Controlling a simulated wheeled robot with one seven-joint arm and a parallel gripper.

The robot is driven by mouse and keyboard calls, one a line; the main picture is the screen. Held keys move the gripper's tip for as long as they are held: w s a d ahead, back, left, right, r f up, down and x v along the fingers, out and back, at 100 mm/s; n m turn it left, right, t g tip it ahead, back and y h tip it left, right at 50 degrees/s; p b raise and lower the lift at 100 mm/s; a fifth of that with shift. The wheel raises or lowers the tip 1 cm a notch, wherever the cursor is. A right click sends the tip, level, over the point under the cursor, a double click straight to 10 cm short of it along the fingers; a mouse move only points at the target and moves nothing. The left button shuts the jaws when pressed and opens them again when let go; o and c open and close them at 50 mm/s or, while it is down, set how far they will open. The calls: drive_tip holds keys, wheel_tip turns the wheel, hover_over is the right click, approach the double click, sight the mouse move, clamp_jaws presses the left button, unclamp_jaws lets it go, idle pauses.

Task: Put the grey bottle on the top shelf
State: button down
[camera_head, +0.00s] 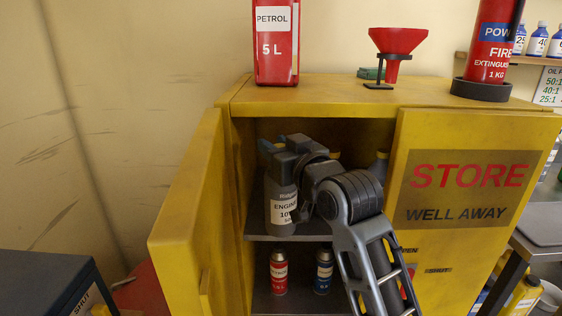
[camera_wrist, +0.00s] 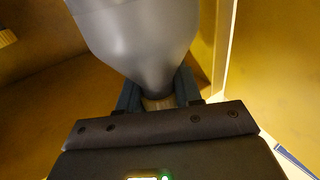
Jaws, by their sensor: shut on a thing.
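The grey bottle (camera_head: 281,203), with a white label reading ENGINE, is upright inside the yellow cabinet, over the left part of the top shelf (camera_head: 318,229). Its base is at or just above the shelf; I cannot tell if it touches. My gripper (camera_head: 279,152) is shut on the bottle's neck near its top. In the wrist view the grey bottle (camera_wrist: 140,40) fills the upper middle, its neck between the fingers (camera_wrist: 158,98). My arm hides much of the shelf's right side.
Another grey container (camera_head: 379,166) is partly hidden behind my arm. A red can (camera_head: 278,273) and a blue can (camera_head: 323,272) stand on the lower shelf. A petrol can (camera_head: 276,42) and funnel (camera_head: 398,40) are on top.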

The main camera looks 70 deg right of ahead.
drive_tip(key=shift+w+d+b, duration=0.1)
drive_tip(key=shift+d+b, duration=0.15)
drive_tip(key=shift+b, duration=0.05)
drive_tip(key=w+d+p, duration=0.2)
drive_tip(key=w+d, duration=0.3)
drive_tip(key=d, duration=0.8)
wheel_tip(320, 180, down, 7)
drive_tip(key=p, duration=0.1)
drive_tip(key=shift+w+d, duration=0.15)
drive_tip(key=shift+w, duration=0.1)
drive_tip(key=shift+f, duration=0.1)
drive_tip(key=c, duration=0.8)
unclamp_jaws()
drive_tip(key=shift+o, duration=0.2)
